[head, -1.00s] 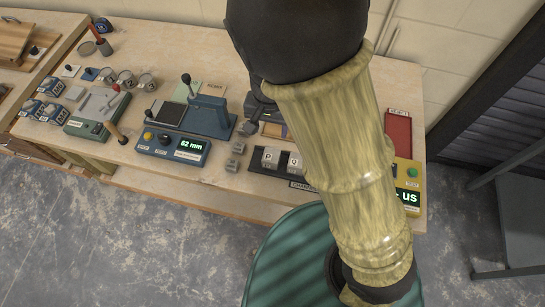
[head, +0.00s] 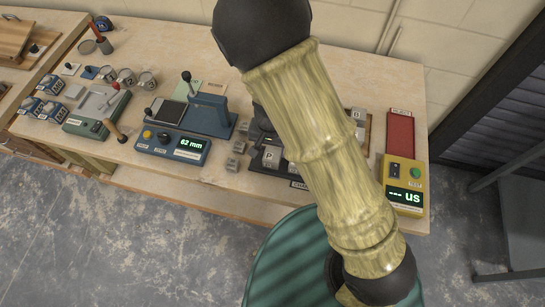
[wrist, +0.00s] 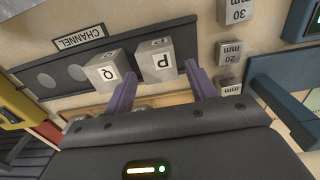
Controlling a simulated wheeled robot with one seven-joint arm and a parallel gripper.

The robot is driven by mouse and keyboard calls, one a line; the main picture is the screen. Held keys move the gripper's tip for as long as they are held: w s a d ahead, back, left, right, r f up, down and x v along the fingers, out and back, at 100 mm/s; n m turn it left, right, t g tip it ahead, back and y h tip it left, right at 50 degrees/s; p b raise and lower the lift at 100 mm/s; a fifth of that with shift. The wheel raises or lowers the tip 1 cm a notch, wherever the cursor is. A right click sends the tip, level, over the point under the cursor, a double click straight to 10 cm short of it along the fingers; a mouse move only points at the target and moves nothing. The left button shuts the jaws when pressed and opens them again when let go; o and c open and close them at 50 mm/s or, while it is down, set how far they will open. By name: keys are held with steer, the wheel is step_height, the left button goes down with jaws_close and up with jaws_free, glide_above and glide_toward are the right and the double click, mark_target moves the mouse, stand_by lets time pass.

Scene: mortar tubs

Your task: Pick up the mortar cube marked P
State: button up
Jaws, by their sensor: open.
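The mortar cube marked P (wrist: 156,62) is a grey block with a white label, standing in the dark channel tray (wrist: 62,77). In the wrist view it lies ahead of and between the two purple fingers of my gripper (wrist: 160,74), which are open and empty. The cube marked Q (wrist: 107,71) stands beside it on the left, close to the left finger. In the head view the P cube (head: 271,157) shows just in front of my dark gripper (head: 262,132), partly covered by it. My arm hides much of the tray there.
Small grey mm blocks (wrist: 229,52) stand right of the P cube in the wrist view. A blue device reading 62 mm (head: 172,146) is left of the tray in the head view. A yellow device (head: 404,186) and a red panel (head: 399,135) are on the right.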

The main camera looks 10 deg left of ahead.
mark_target(272, 154)
step_height(272, 154, down, 5)
steer(key=shift+d+f+b, duration=0.15)
steer(key=shift+b, duration=0.15)
stand_by(0.4)
steer(key=c, duration=0.9)
step_height(272, 154, up, 10)
steer(key=shift+r+p, duration=0.1)
steer(key=shift+p, duration=0.85)
